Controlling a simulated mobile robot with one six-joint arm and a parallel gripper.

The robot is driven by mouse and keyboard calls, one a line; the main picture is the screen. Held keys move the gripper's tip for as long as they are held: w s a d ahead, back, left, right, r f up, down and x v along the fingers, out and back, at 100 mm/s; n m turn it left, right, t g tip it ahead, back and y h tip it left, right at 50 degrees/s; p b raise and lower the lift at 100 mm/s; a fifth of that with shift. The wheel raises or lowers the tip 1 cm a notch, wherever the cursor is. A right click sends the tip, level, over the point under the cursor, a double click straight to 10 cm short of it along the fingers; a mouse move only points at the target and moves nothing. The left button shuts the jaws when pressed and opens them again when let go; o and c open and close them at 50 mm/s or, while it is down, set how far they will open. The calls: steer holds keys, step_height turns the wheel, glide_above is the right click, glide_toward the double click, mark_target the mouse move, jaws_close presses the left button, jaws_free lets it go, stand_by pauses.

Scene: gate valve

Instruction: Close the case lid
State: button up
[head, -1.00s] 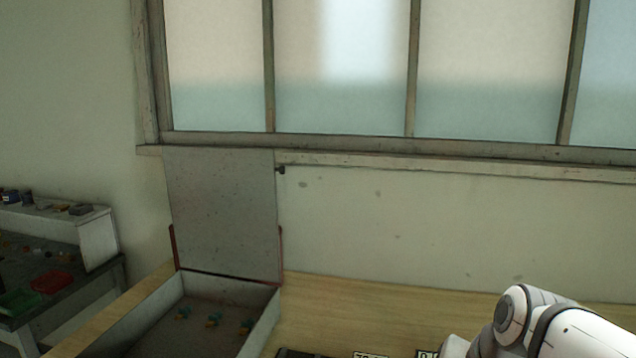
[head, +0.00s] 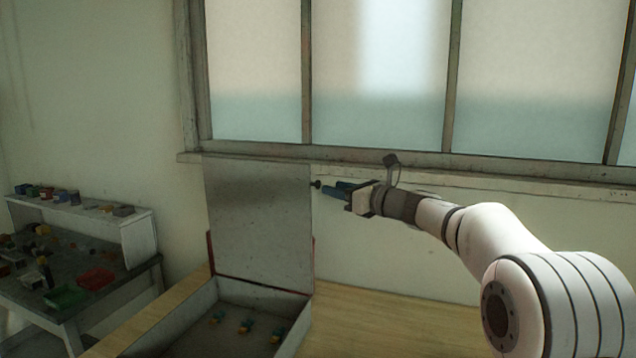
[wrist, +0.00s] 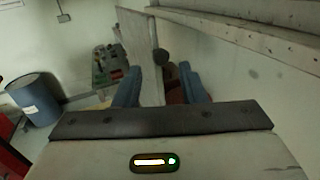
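The grey case (head: 190,328) stands on the wooden bench with its lid (head: 258,225) raised upright at the back. A dark round knob (head: 316,184) sticks out from the lid's right edge, near the top. My gripper (head: 334,190), with blue fingers, is just right of the knob and points left at it. In the wrist view, the fingers are apart, and the knob (wrist: 161,57) shows ahead between their tips. I cannot tell whether any finger touches the knob.
Several small teal and yellow parts (head: 246,327) lie in the case. The windowsill (head: 480,184) and wall run close behind the lid and my arm. A side table (head: 95,300) with coloured trays stands at the left. A blue barrel (wrist: 34,98) shows in the wrist view.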

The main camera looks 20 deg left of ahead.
mark_target(320, 184)
steer(key=p+x, duration=0.2)
steer(key=x, duration=0.5)
steer(key=shift+a, duration=0.1)
steer(key=shift+c, duration=0.3)
jaws_close()
steer(key=shift+f, duration=0.1)
